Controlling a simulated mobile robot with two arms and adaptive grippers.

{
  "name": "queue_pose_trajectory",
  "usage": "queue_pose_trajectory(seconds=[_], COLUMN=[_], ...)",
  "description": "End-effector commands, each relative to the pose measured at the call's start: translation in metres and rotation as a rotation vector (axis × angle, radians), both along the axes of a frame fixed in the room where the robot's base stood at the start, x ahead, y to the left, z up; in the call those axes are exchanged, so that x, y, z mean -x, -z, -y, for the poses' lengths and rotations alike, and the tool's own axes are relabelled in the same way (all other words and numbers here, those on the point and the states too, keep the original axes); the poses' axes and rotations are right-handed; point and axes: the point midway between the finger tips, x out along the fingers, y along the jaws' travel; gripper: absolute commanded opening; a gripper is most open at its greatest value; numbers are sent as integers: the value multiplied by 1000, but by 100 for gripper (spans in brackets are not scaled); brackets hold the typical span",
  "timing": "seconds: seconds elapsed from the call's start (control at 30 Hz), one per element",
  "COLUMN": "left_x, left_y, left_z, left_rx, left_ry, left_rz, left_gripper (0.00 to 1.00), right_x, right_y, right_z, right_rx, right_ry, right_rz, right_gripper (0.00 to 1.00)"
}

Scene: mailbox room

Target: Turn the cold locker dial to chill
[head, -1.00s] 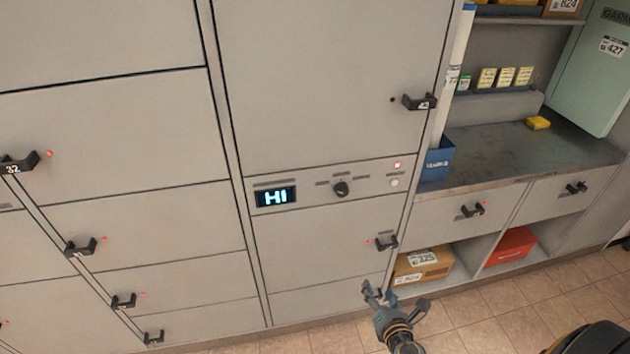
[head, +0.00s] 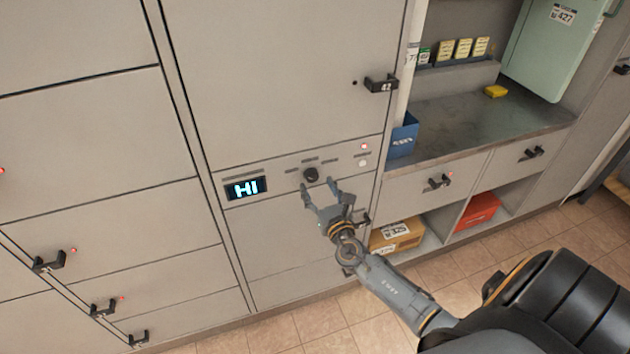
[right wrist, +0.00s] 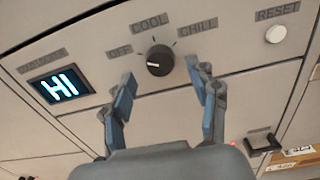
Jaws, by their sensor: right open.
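The cold locker dial (head: 310,174) is a small round black knob on the locker's control strip. In the right wrist view the dial (right wrist: 159,60) sits among the labels OFF (right wrist: 119,51), COOL (right wrist: 149,22) and CHILL (right wrist: 198,26). Its pale mark points left, toward the OFF side. The display (head: 246,188) to its left reads "HI". My right gripper (head: 319,187) is open and empty, just below and in front of the dial. In the right wrist view its fingers (right wrist: 161,74) stand either side of the dial's lower part, apart from it. My left gripper is out of view.
A white RESET button (right wrist: 276,34) lies right of the dial, with a red light (head: 364,146) above it. Locker handles stick out, including one above the dial (head: 381,84). A blue bin (head: 403,137) stands on the counter at right.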

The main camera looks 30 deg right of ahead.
Motion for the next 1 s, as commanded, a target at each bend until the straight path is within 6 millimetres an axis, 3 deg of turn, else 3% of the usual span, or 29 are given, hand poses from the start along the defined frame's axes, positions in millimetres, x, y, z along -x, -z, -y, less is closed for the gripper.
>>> queue_pose_trajectory(seconds=[0.2,0.53,0.57,0.83,1.0], left_x=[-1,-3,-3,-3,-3], left_y=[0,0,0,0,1], left_z=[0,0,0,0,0], left_rx=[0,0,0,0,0], left_ry=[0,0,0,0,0], left_rz=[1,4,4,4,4], left_gripper=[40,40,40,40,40], right_x=[-22,-26,-26,-25,-25], right_y=[0,1,1,0,1], right_z=[6,6,6,6,6], right_rx=[0,0,0,0,-5], right_ry=[1,0,0,0,0], right_rz=[0,-1,-1,0,1], right_gripper=[60,60,57,4,4])
